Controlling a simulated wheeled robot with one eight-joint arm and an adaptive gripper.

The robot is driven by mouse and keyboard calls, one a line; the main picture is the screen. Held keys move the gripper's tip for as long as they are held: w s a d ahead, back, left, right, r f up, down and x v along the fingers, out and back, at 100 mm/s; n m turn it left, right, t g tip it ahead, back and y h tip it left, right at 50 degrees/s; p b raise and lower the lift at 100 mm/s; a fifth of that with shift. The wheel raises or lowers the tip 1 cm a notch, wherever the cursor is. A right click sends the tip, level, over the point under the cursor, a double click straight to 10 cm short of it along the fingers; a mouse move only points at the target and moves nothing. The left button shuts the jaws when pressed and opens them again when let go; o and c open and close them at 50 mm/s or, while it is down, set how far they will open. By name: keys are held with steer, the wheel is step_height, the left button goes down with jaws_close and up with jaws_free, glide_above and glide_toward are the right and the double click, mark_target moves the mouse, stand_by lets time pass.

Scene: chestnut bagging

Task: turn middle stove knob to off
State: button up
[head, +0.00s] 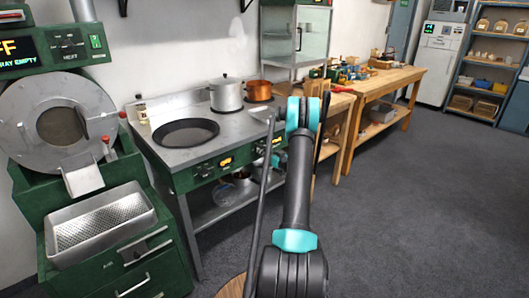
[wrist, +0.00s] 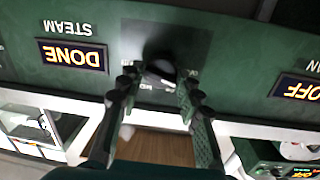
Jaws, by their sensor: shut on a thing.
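A dark stove knob (wrist: 163,64) sits on the green control panel in the wrist view, between a display reading DONE (wrist: 72,56) labelled STEAM and a display reading OFF (wrist: 297,88). That view is upside down. My gripper (wrist: 160,82) has one finger on each side of the knob and is shut on it. The knob's pointer mark is too dark and blurred to read. In the head view the stove (head: 172,152) stands left of my arm, with knobs and orange displays along its green front. My arm hides the gripper's contact there.
A dark pan (head: 186,132), a steel pot (head: 226,95) and a copper pot (head: 258,90) stand on the stove top. A green roasting machine (head: 60,115) is at the left. Wooden workbenches (head: 385,82) stand at the right. The grey floor (head: 430,200) at right is clear.

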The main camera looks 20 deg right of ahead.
steer(key=shift+s+a+f+n, duration=0.1)
steer(key=shift+n, duration=1.5)
steer(key=o, duration=1.1)
steer(key=shift+o, duration=0.2)
steer(key=v, duration=0.7)
steer(key=shift+s, duration=0.25)
